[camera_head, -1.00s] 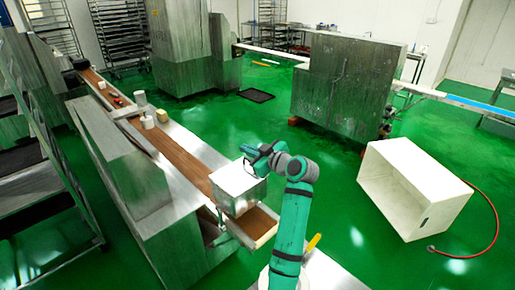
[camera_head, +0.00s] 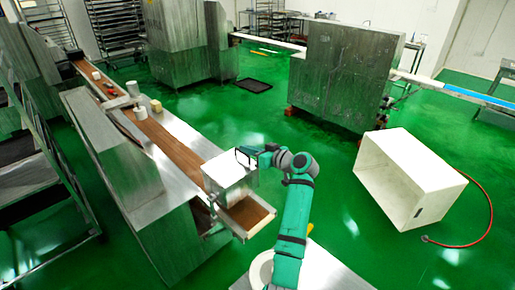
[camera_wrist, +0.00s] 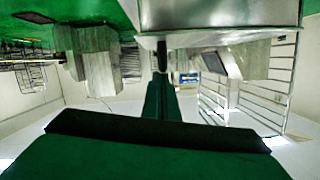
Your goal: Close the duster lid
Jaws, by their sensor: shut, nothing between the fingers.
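The duster is a metal box (camera_head: 231,190) at the near end of the conveyor. Its pale, flat top (camera_head: 227,168) looks level and appears to be the lid, lying down on the box. In the wrist view a metal body (camera_wrist: 220,15) fills the upper part, just beyond my shut gripper (camera_wrist: 162,55).
A brown conveyor belt (camera_head: 160,136) runs away to the upper left, with small white containers (camera_head: 156,106) beside it. A white crate (camera_head: 410,175) and red hose (camera_head: 490,205) lie on the open green floor at right.

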